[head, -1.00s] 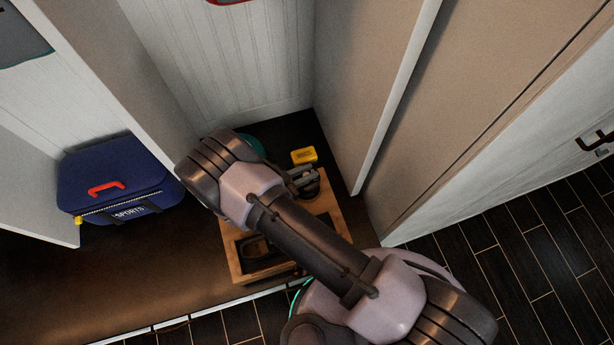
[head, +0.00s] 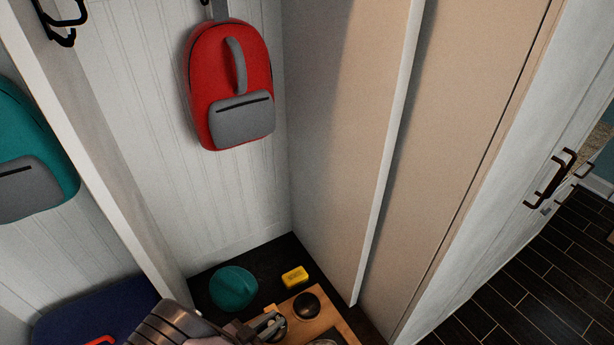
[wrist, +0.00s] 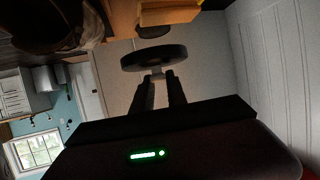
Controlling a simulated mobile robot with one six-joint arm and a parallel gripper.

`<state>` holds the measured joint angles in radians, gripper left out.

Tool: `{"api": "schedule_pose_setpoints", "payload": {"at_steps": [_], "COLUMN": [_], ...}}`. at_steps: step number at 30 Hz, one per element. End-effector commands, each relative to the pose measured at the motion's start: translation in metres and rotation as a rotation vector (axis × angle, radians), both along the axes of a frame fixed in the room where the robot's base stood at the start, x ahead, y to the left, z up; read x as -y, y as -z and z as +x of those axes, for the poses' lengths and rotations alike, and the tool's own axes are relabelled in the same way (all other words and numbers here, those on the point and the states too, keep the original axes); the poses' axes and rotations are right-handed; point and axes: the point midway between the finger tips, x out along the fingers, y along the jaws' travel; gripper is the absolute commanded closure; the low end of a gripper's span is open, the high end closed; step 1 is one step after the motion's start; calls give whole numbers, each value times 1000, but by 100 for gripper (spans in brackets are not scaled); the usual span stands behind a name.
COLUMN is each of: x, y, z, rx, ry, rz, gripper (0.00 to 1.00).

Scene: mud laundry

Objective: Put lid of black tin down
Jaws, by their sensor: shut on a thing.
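My gripper (wrist: 157,92) is shut on the small knob of a round dark lid (wrist: 153,57), which shows nearly edge-on in the wrist view, with clear space around its disc. In the head view my gripper (head: 266,324) is at the bottom edge, over or beside the wooden tray (head: 343,326); the lid is hard to make out there. A round black thing (head: 306,305), perhaps the black tin, sits on the tray just right of my gripper. I cannot tell how far the lid is above the tray.
A teal round thing (head: 233,288) and a yellow box (head: 294,276) lie behind the tray on the dark shelf. A beige side panel (head: 335,150) closes the right side. A red backpack (head: 230,85) hangs above. A white divider (head: 115,150) stands left.

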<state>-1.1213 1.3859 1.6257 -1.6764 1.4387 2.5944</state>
Motion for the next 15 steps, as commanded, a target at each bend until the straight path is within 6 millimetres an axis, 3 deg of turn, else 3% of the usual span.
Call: {"api": "schedule_pose_setpoints", "payload": {"at_steps": [8,15], "x": [14,45], "y": [-23,-64], "z": [18,47], "rx": [-1,-2], "ry": [21,55], "rz": [3,7], "gripper": [100,100]}}
